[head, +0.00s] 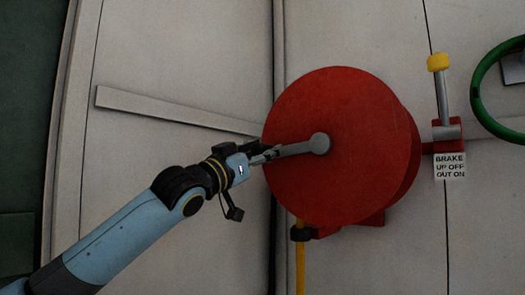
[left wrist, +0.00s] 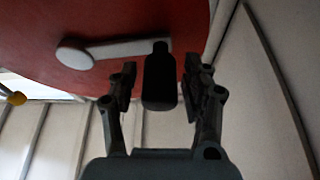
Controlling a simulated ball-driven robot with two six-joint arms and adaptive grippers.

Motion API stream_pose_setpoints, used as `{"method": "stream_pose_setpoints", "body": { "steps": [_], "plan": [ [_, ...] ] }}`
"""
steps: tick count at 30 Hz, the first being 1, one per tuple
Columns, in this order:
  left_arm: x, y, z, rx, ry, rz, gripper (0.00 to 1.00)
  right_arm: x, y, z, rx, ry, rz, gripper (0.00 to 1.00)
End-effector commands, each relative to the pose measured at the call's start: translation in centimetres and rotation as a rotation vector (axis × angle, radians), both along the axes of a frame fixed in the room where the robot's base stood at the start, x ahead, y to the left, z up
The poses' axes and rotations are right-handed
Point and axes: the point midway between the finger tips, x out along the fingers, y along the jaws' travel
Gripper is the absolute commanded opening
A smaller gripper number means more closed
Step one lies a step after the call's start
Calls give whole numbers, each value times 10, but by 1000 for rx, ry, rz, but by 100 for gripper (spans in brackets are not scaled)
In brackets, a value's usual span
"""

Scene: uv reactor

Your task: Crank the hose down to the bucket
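A red hose reel (head: 365,110) is on the pale wall. Its grey crank arm (head: 298,149) points left from the round hub and also shows in the left wrist view (left wrist: 125,48). The black crank handle (left wrist: 160,80) stands between the fingers of my left gripper (left wrist: 160,88). The fingers are apart, with a narrow gap visible on each side of the handle. In the head view my left gripper (head: 264,155) is at the crank's outer end. A yellow hose (head: 300,262) hangs below the reel. The bucket and my right gripper are not in view.
A brake lever with a yellow knob (head: 438,62) stands upright right of the reel, above a label (head: 450,166) reading "BRAKE UP OFF OUT ON". A green ring (head: 483,95) is at the right edge. A grey bar (head: 175,111) crosses the wall left of the reel.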

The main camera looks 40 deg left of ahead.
Motion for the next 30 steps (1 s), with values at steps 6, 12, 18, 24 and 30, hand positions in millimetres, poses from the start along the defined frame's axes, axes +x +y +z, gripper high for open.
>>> {"method": "stream_pose_setpoints", "body": {
  "steps": [6,12,18,24,30],
  "plan": [
    [0,0,0,0,0,0,17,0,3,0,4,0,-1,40],
    [0,0,1,0,0,0,0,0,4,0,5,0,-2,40],
    [0,0,1,-1,-1,0,0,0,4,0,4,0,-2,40],
    [0,-1,-4,-30,1,-1,0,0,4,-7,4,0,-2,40],
    [-1,-3,-18,-127,7,-2,0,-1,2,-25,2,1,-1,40]
  ]
}}
